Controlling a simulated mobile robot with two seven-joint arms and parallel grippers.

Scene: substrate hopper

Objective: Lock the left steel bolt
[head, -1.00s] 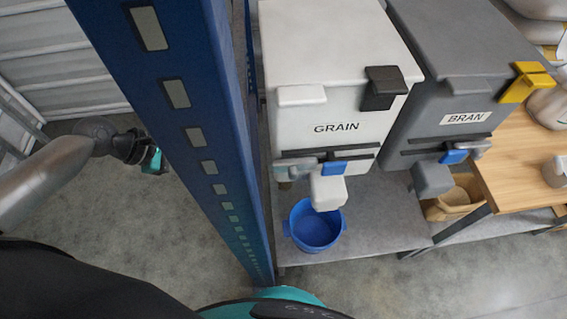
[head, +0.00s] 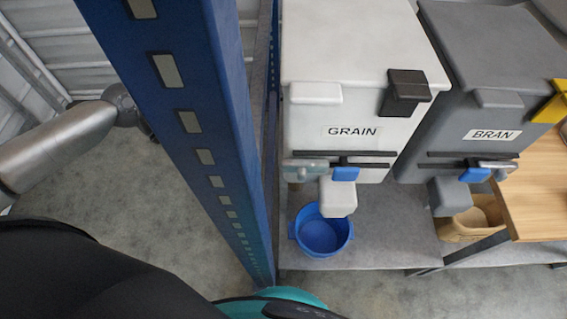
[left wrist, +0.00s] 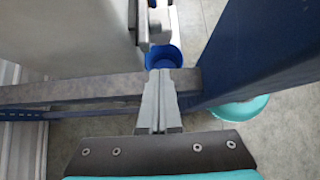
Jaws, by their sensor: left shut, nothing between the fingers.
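The white GRAIN hopper (head: 352,85) has a left steel bolt (head: 303,169) on its lower front, under dark horizontal rails. A blue tab (head: 345,174) sits just right of the bolt, above the white spout (head: 338,198). In the left wrist view the left gripper (left wrist: 160,73) is shut and empty. It points towards a blue bucket (left wrist: 163,56), with the pale hopper wall (left wrist: 75,35) to its left. My right gripper is out of view.
A blue slotted post (head: 215,130) stands between my left arm and the hopper. The bucket (head: 322,232) sits on the grey shelf (head: 385,235) below the spout. The grey BRAN hopper (head: 470,90) and wooden table (head: 540,190) are to the right. Floor is clear at left.

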